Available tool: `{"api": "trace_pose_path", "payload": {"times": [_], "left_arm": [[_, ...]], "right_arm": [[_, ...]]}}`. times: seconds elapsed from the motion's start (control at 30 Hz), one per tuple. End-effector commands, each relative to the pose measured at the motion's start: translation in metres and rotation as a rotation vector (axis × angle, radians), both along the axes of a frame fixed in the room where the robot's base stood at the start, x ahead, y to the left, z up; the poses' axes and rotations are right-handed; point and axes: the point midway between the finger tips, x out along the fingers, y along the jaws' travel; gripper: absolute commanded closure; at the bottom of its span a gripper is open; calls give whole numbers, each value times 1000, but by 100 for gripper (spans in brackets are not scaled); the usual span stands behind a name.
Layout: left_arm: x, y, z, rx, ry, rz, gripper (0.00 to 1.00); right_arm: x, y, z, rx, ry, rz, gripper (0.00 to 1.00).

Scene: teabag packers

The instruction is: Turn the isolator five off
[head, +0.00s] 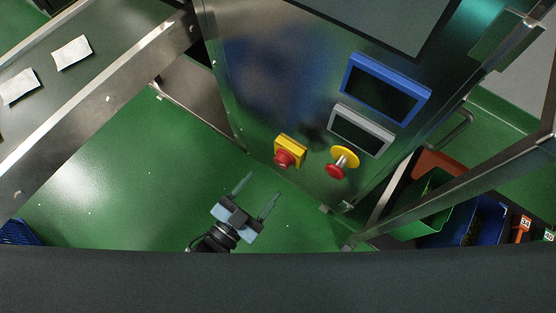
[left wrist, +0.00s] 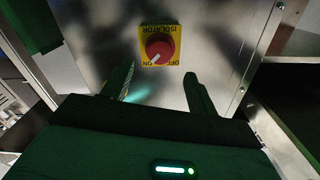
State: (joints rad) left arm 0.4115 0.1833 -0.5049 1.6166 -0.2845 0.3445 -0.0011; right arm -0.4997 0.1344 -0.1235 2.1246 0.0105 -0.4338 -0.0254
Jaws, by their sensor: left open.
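The isolator (head: 289,150) is a red rotary knob on a yellow plate on the front of the steel cabinet. In the left wrist view the isolator (left wrist: 160,46) appears upside down, with ON and OFF lettering, and the knob's white mark points towards ON. The number five is not readable. My left gripper (head: 257,188) is open and empty, its fingers pointing up towards the cabinet, below and left of the knob and apart from it. In the left wrist view the knob lies beyond and between the fingertips (left wrist: 158,72). My right gripper is not in view.
A red button on a yellow disc (head: 342,162) sits right of the isolator, below a grey-framed display (head: 361,130) and a blue-framed display (head: 386,88). A conveyor (head: 110,62) with white packets is at left. A slanting metal rail and bins (head: 425,210) stand at right. Green floor is clear.

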Motion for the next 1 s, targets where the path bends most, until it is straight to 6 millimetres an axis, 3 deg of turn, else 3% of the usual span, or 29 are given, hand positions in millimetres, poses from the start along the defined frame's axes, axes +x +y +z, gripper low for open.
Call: {"api": "trace_pose_path", "payload": {"times": [0.3, 0.6, 1.0], "left_arm": [[30, -22, -1, -4, -1, 0, 41], [58, -42, -1, -1, 1, 0, 41], [62, -46, 0, -1, 2, 1, 44]], "right_arm": [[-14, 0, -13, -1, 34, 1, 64], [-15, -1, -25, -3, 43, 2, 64], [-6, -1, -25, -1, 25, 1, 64]]}}
